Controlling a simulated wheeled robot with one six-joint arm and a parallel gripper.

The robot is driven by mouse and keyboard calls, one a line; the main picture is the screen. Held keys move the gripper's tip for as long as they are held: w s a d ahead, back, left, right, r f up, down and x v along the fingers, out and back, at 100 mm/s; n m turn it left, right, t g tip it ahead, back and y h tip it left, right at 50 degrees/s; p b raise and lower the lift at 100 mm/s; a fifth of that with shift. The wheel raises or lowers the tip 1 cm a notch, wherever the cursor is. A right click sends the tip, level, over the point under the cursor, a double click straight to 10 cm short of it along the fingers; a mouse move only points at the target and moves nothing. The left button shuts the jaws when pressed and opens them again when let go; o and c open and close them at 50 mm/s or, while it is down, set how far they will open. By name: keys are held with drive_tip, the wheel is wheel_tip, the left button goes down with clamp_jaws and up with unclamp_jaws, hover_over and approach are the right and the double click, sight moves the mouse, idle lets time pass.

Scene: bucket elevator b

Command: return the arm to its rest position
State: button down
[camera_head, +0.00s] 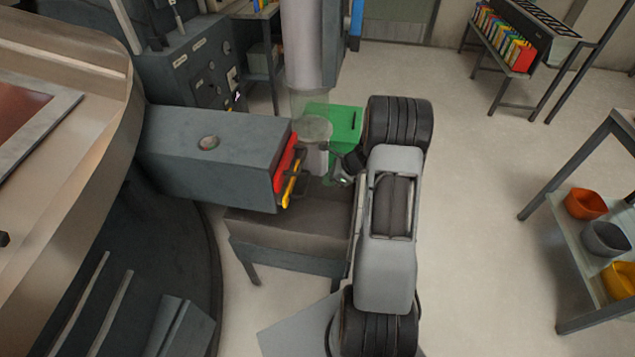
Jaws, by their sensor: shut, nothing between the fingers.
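My arm (385,240) stands in the middle of the view. It has a light grey link between two black ribbed joints. My gripper (343,180) shows small and dark to the left of the upper joint, partly hidden by the arm. It is shut and nothing shows in it. It is close to the front of a green box (347,118) and to the right of the red (286,160) and yellow (291,188) handles on a grey housing (215,155). I cannot tell whether it touches anything.
A dark metal bin on legs (290,262) stands below the housing, beside my arm. A large round machine (95,130) fills the left. A shelf (570,245) with orange, grey and yellow bowls is at the right. A book rack (505,40) stands behind. The floor between is clear.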

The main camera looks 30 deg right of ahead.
drive_tip(key=v, duration=0.7)
drive_tip(key=shift+r, duration=0.4)
drive_tip(key=s+a+r+n+g+h+p, duration=0.1)
drive_tip(key=s+a+n+g, duration=0.25)
drive_tip(key=s+n, duration=0.5)
drive_tip(key=s+a+r+n+h+p, duration=0.1)
drive_tip(key=s+a+r+n, duration=0.2)
drive_tip(key=a+r+n, duration=0.2)
drive_tip(key=s+a+r+n+t+h+p, duration=0.1)
drive_tip(key=s+a+r+n+h, duration=0.1)
drive_tip(key=a+r+n, duration=0.4)
drive_tip(key=s+a+r+n+t+h+p, duration=0.1)
drive_tip(key=s+a+r+n+h, duration=0.1)
drive_tip(key=s+a+r+n, duration=0.2)
wheel_tip(320, 180, up, 3)
drive_tip(key=shift+a+f+n+p, duration=0.15)
drive_tip(key=shift+a+n+p, duration=0.15)
drive_tip(key=shift+a+n, duration=0.75)
drive_tip(key=shift+d, duration=0.15)
